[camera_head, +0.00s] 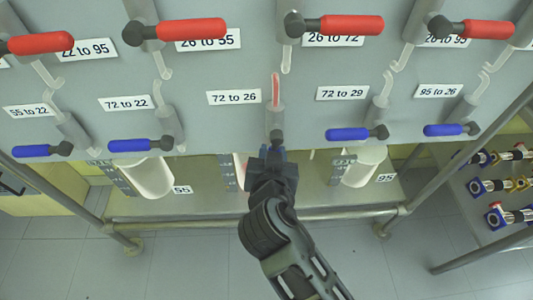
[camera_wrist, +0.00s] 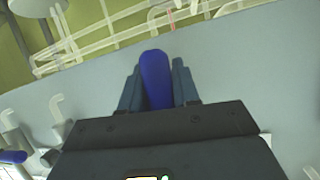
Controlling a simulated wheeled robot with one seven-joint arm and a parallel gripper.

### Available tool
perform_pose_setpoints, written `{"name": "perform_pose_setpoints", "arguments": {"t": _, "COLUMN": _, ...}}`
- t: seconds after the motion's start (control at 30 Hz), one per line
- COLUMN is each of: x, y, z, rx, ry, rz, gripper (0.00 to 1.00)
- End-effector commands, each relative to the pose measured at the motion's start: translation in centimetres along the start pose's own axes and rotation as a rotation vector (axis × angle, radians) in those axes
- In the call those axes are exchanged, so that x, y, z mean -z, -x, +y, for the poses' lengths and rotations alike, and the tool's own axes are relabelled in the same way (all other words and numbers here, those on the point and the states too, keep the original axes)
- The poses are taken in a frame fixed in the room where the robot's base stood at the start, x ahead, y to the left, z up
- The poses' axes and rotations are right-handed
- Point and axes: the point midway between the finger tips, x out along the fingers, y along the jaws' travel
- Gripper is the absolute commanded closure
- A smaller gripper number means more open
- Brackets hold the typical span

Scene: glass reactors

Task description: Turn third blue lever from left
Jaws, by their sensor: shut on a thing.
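The third blue lever from the left sits below the label "72 to 26" (camera_head: 234,97) and is mostly hidden by my gripper (camera_head: 272,160) in the head view. In the wrist view the blue lever handle (camera_wrist: 156,78) stands between my two dark fingers, which are shut on it.
Other blue levers lie sideways: two to the left (camera_head: 42,150) (camera_head: 140,145) and two to the right (camera_head: 355,133) (camera_head: 450,129). Red levers (camera_head: 350,25) line the row above. White vessels (camera_head: 148,177) stand below the panel. A metal rail (camera_head: 330,213) runs beneath them.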

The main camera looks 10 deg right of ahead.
Motion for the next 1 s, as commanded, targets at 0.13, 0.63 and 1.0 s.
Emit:
{"name": "perform_pose_setpoints", "arguments": {"t": 0.13, "x": -0.01, "y": -0.05, "z": 0.26, "rx": -0.013, "ry": 0.034, "rz": 0.005, "gripper": 1.0}}
{"name": "perform_pose_setpoints", "arguments": {"t": 0.63, "x": 0.03, "y": -0.05, "z": 0.39, "rx": -0.02, "ry": 0.051, "rz": 0.009, "gripper": 1.0}}
{"name": "perform_pose_setpoints", "arguments": {"t": 1.0, "x": 0.05, "y": -0.05, "z": 0.41, "rx": -0.02, "ry": 0.05, "rz": 0.009, "gripper": 0.48}}
